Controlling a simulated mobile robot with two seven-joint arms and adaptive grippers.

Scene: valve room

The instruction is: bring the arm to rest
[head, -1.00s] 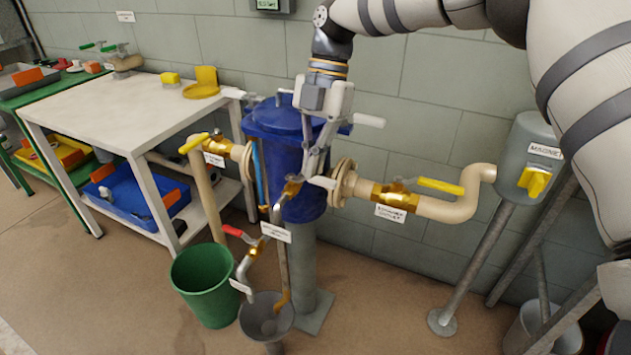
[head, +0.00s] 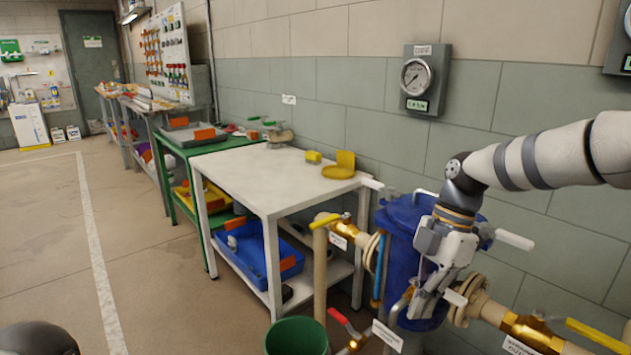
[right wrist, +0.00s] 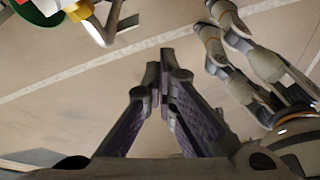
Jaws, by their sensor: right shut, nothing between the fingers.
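My right gripper (head: 424,309) hangs pointing down in front of the blue lidded vessel (head: 398,240) in the head view. It hides part of the vessel and its front pipework. In the right wrist view its two fingers (right wrist: 164,72) meet at the tips, with nothing between them and floor beyond. My right arm (head: 550,155) reaches in from the right edge, above the vessel. I cannot make out my left gripper in either view.
Close around the gripper are a yellow-handled valve (head: 340,228), another yellow handle (head: 597,335) and a red handle (head: 343,322). A green bucket (head: 297,338) stands below. A white table (head: 265,175) is left of the vessel. Open floor (head: 150,270) lies farther left.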

